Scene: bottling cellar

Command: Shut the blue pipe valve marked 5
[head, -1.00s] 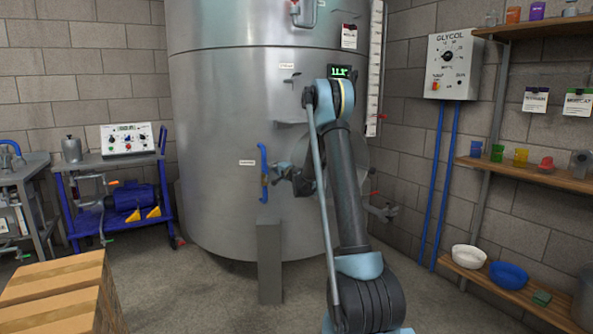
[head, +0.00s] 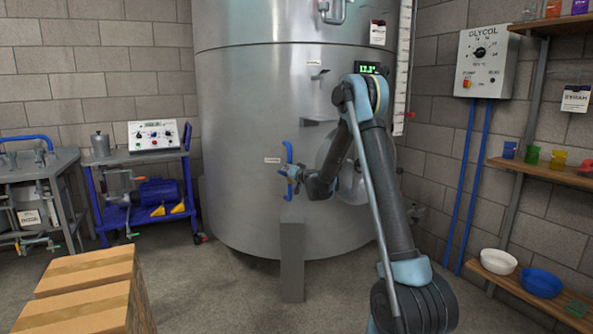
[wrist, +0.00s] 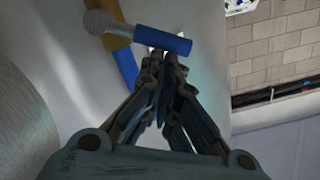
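A blue upright pipe (head: 289,153) is fixed to the front of the steel tank, with a small white label (head: 272,160) to its left; its writing is too small to read. In the wrist view a blue bar-shaped handle (wrist: 163,40) lies across the picture, with a grey round-ended part at its left and yellow and blue pipe behind. My gripper (head: 294,175) is at the lower part of the pipe. In the wrist view my gripper (wrist: 160,62) has its fingers together, tips at the handle's near edge. I cannot tell whether they touch it. No number 5 is readable.
The steel tank (head: 240,120) fills the middle. A grey post (head: 292,265) stands below the pipe. Cardboard boxes (head: 85,290) stand front left. A blue pump cart (head: 150,195) is at left, shelves (head: 545,172) at right. Floor between boxes and tank is clear.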

